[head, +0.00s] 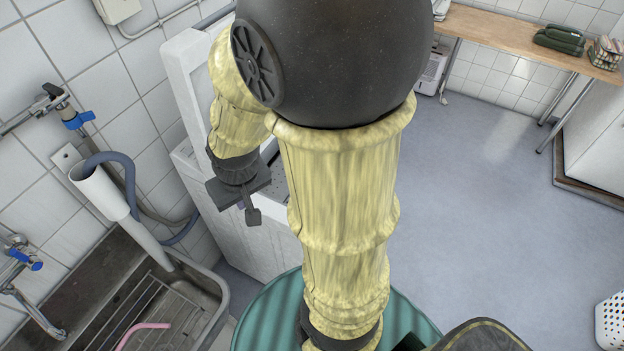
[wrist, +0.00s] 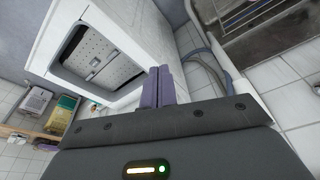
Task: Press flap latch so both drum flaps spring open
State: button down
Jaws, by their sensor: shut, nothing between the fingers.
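The washing machine is a white top loader; its white body (head: 238,238) stands at left centre in the head view, largely behind my arm. In the wrist view its white top (wrist: 120,22) has a dark-rimmed opening. Inside it the perforated grey drum (wrist: 112,70) shows, with a small latch-like part (wrist: 95,62) on its surface. Whether the flaps are shut is too small to tell. My gripper (head: 253,216) is shut and empty. In the wrist view its fingertips (wrist: 166,72) are together, beside the opening and apart from the drum latch.
A metal sink (head: 215,300) with a rack and a pink hose (head: 145,332) is at lower left. A grey drain hose (head: 128,180) runs by the wall. A wooden shelf (head: 510,35) stands at the back, a white basket (head: 610,322) at right. The floor between is clear.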

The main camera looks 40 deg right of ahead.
jog(key=w+d+f+m+t+p, duration=0.1)
jog(key=w+d+f+m+t, duration=0.1)
jog(key=d+f+m, duration=0.3)
jog(key=w+d+f+m+t+p, duration=0.1)
jog(key=w+d+f+m, duration=0.4)
jog(key=d+m, duration=0.7)
jog(key=w+d+f+m+t+p, duration=0.1)
jog(key=w+d+f+m+t, duration=0.2)
jog(key=d+f+m, duration=0.3)
jog(key=w+d+m, duration=0.1)
jog(key=d+m, duration=0.1)
jog(key=d, duration=0.3)
jog(key=shift+d+m+t+y+p, duration=0.3)
jog(key=shift+d+t+y+p, duration=0.05)
jog(key=shift+t+y, duration=0.05)
jog(key=shift+s+f, duration=0.1)
jog(key=shift+f, duration=0.05)
notch_tip(320, 180, down, 7)
jog(key=b, duration=0.7)
jog(key=shift+f+b, duration=0.3)
jog(key=shift+f, duration=0.55)
jog(key=shift+f, duration=0.15)
